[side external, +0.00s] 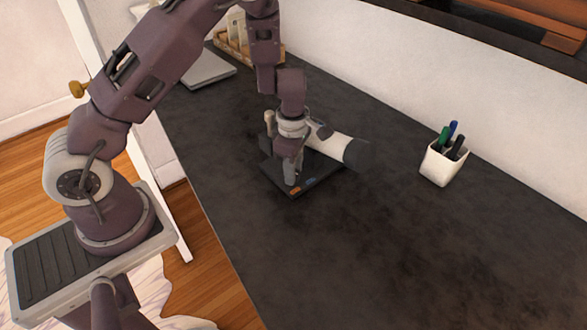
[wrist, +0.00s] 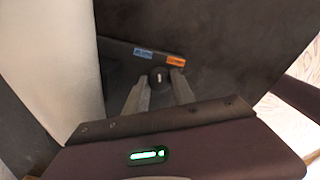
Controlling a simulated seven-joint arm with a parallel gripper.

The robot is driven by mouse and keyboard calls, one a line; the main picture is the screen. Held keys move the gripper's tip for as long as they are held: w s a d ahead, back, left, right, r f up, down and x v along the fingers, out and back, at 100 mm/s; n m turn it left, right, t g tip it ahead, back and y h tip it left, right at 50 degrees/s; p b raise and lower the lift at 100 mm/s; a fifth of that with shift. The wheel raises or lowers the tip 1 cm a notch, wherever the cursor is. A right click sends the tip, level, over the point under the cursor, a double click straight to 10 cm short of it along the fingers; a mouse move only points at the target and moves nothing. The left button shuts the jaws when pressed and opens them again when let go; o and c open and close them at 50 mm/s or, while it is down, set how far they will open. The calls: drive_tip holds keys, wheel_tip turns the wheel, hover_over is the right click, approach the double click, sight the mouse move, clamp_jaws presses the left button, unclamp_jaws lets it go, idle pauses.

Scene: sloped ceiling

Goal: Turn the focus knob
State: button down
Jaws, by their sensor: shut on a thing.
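A device with a flat dark base (side external: 323,179) and a white tube with a black end (side external: 335,148) sits on the dark desk. My gripper (side external: 291,186) points down at the base's near side, beside the tube. In the wrist view, a small round dark knob (wrist: 160,76) with a light mark on it lies between the tips of my gripper (wrist: 160,84). The fingers are shut on the knob. A blue label and an orange label (wrist: 175,61) lie on the base just beyond it. The knob is hidden by my gripper in the side view.
A white cup (side external: 440,168) with several pens stands to the right on the dark desk (side external: 330,260). A grey flat object (side external: 208,70) and a wooden holder (side external: 232,48) are at the back left. A white wall runs behind.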

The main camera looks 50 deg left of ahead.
drive_tip(key=m, duration=1.3)
drive_tip(key=shift+m, duration=0.3)
idle(0.4)
drive_tip(key=c, duration=1.1)
unclamp_jaws()
drive_tip(key=shift+o, duration=0.2)
wheel_tip(320, 180, up, 7)
drive_tip(key=shift+r, duration=0.1)
